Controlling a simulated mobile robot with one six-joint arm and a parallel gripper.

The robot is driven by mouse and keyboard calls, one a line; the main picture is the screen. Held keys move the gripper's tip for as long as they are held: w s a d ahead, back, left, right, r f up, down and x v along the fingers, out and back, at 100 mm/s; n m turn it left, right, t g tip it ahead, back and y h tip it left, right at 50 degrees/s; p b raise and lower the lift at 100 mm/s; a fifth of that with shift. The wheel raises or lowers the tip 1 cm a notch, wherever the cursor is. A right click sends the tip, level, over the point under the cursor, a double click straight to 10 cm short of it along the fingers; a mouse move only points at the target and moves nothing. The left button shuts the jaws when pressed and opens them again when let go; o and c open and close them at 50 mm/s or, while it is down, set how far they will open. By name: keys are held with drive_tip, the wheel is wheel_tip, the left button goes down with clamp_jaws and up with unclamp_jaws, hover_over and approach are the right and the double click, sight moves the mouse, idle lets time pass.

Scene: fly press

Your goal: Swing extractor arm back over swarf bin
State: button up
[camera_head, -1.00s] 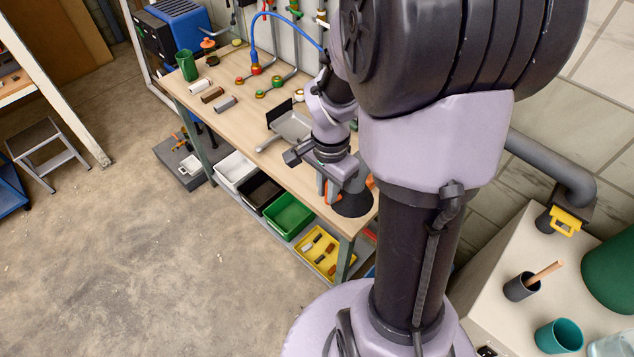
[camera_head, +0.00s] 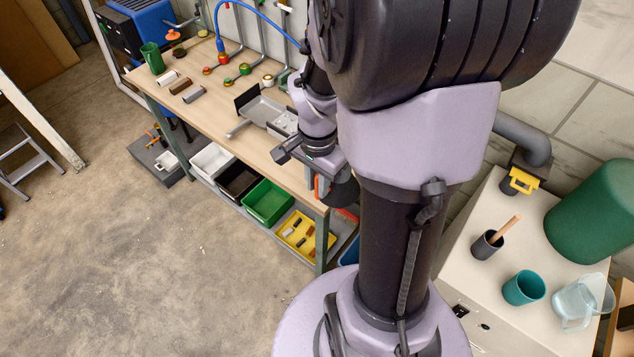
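What looks like the extractor arm is a thick grey pipe (camera_head: 527,140) along the right wall, ending in a dark nozzle with a yellow handle (camera_head: 523,181) over a pale cabinet top. No swarf bin can be identified for certain; a large green rounded container (camera_head: 597,215) stands right of the nozzle. My gripper (camera_head: 320,188) is low over the right end of the wooden bench, well left of the yellow handle. My own arm hides part of it. Its fingers are small and partly covered, so their opening is unclear. A dark round thing (camera_head: 343,190) is close beside it.
The bench (camera_head: 225,110) carries a grey tray, rollers and a green mug. Coloured bins, including a green one (camera_head: 269,202), sit beneath. A dark pot (camera_head: 486,245), teal cup (camera_head: 524,288) and clear jug (camera_head: 578,302) stand on the cabinet (camera_head: 461,279).

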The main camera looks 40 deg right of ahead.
drive_tip(key=shift+o, duration=0.9)
wheel_tip(320, 180, up, 17)
drive_tip(key=p, duration=0.4)
drive_tip(key=shift+r, duration=0.2)
